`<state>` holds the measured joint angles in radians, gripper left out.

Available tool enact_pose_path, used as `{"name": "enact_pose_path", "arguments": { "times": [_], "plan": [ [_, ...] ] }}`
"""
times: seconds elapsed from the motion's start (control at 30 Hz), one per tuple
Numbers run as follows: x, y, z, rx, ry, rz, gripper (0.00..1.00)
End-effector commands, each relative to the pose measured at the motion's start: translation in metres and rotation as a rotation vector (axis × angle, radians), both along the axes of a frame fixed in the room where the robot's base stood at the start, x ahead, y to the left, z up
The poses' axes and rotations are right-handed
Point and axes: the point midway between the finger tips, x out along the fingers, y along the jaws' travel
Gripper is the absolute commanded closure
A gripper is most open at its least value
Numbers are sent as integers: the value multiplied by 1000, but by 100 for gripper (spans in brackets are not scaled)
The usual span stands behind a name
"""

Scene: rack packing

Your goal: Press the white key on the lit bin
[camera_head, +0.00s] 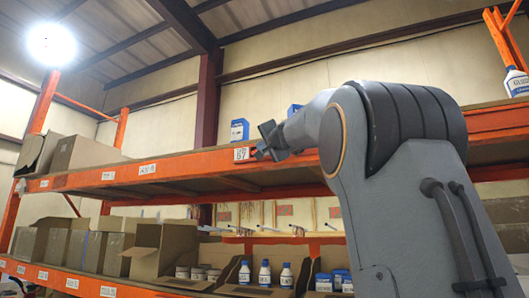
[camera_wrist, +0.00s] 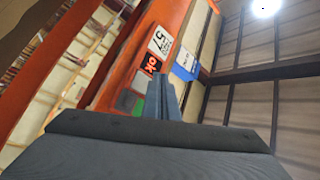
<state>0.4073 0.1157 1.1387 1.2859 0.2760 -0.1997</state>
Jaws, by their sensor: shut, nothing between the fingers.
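My gripper (camera_head: 268,146) is raised at the orange upper shelf beam, just right of a white label reading 57 (camera_head: 241,154). In the wrist view its fingers (camera_wrist: 163,98) are shut and empty, pointing at the beam. There a small module sits on the beam beside the 57 label (camera_wrist: 160,42). It has a dark display with red "ok" lettering (camera_wrist: 150,65), a green patch (camera_wrist: 126,100) and a pale patch (camera_wrist: 139,83) close to the fingers. The fingers hide part of the module. I cannot tell whether they touch it.
A blue and white box (camera_head: 239,130) stands on the upper shelf above the 57 label. Cardboard boxes (camera_head: 85,153) stand further left. The lower shelf holds open cartons (camera_head: 160,250) and white bottles (camera_head: 265,273). My arm covers much of the right side.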

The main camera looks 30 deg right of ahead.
Motion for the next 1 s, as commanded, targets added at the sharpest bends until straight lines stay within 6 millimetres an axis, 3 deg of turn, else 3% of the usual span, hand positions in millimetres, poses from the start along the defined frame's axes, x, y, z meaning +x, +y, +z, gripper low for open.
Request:
{"name": "enact_pose_path", "arguments": {
  "times": [0.4, 1.0],
  "plan": [
    [-21, 27, 0, 1, -1, 1, 100],
    [-22, 28, 0, 1, 0, 1, 100]
  ]
}}
